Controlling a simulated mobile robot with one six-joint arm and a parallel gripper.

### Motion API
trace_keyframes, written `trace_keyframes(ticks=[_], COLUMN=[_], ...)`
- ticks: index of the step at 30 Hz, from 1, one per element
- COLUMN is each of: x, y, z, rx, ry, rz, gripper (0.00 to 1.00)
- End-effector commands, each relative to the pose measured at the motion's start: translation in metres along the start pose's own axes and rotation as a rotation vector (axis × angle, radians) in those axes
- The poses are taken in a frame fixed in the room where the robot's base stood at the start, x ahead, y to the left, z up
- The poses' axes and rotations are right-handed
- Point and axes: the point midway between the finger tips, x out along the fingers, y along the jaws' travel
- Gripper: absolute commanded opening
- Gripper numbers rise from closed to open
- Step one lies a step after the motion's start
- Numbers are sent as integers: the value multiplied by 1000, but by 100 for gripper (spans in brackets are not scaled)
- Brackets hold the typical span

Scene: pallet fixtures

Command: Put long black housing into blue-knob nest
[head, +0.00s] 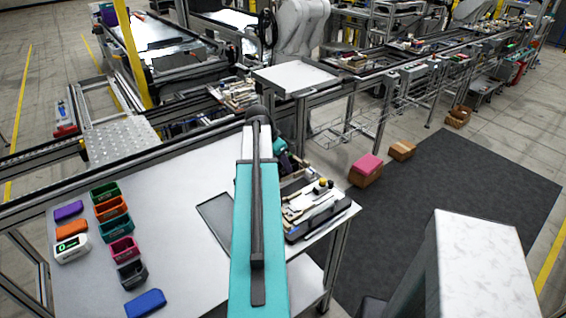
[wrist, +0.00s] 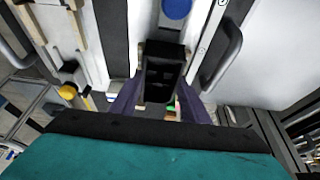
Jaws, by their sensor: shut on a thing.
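In the wrist view the long black housing (wrist: 162,77) is between the two fingers of my gripper (wrist: 158,100), which is shut on it. A blue knob (wrist: 176,8) shows at the top edge, just beyond the housing's far end. The nest by this knob is only partly in view, and I cannot tell whether the housing touches it. A yellow knob (wrist: 67,91) stands on the fixture to the left; it also shows in the head view (head: 322,185). In the head view my arm hides the gripper and the held housing.
Several coloured housings, such as a green one (head: 105,192) and a blue one (head: 146,303), lie on the left of the white table (head: 180,190). A dark flat plate (head: 214,220) lies beside my arm. A metal handle (wrist: 222,55) stands right of the housing.

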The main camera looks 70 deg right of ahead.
Motion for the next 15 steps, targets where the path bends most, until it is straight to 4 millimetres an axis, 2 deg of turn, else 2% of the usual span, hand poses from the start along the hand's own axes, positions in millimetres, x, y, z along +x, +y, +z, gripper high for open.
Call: trace_keyframes(ticks=[10,11,14,15], x=[1,1,1,1], y=[0,0,0,0], z=[0,0,0,0], rx=[0,0,0,0], ry=[0,0,0,0], rz=[0,0,0,0], gripper=[17,45,62,64])
